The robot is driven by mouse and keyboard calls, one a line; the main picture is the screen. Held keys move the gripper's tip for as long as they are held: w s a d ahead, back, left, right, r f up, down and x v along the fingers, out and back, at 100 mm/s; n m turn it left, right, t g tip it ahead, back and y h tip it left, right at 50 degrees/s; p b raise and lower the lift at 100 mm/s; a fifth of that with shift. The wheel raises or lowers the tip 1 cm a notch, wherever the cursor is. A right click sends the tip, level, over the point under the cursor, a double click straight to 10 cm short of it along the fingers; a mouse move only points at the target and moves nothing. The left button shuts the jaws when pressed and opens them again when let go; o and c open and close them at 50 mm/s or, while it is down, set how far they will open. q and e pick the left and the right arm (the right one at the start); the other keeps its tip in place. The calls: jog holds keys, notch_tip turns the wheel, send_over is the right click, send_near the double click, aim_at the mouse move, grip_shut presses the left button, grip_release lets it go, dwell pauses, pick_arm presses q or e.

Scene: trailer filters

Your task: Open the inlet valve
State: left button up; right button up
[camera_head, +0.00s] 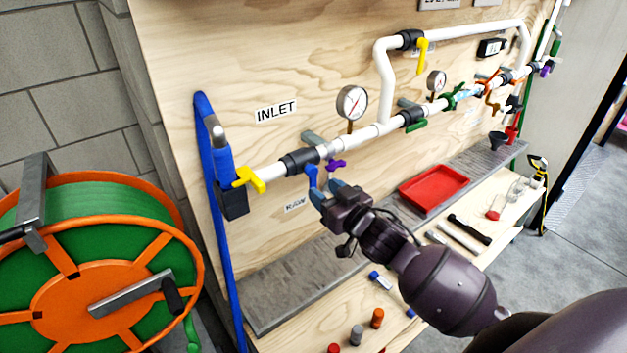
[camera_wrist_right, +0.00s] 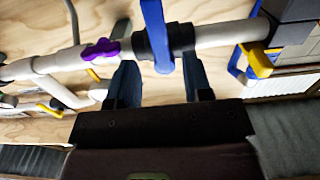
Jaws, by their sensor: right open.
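The INLET label (camera_head: 276,112) is on the plywood board above the left end of a white pipe. Below it, a black valve body (camera_head: 300,161) sits on the pipe, with a blue lever (camera_head: 312,177) pointing down. My right gripper (camera_head: 327,193) is at this lever with its blue fingers apart. In the right wrist view the blue lever (camera_wrist_right: 157,35) crosses the pipe, and its end shows between the two fingertips of my open right gripper (camera_wrist_right: 160,75). I cannot tell whether a finger touches it. My left gripper is not in view.
A purple handle (camera_head: 336,165) is close beside the gripper, and a yellow handle (camera_head: 248,180) is at the pipe's left end. A gauge (camera_head: 352,102) stands above the pipe. A red tray (camera_head: 434,188) and loose parts lie below. An orange and green hose reel (camera_head: 95,270) stands left.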

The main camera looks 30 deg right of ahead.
aim_at(314, 183)
jog(key=shift+w+a, duration=0.2)
jog(key=shift+w, duration=0.95)
jog(key=shift+w+a, duration=0.2)
jog(key=shift+w, duration=0.95)
jog(key=shift+c, duration=0.2)
grip_shut()
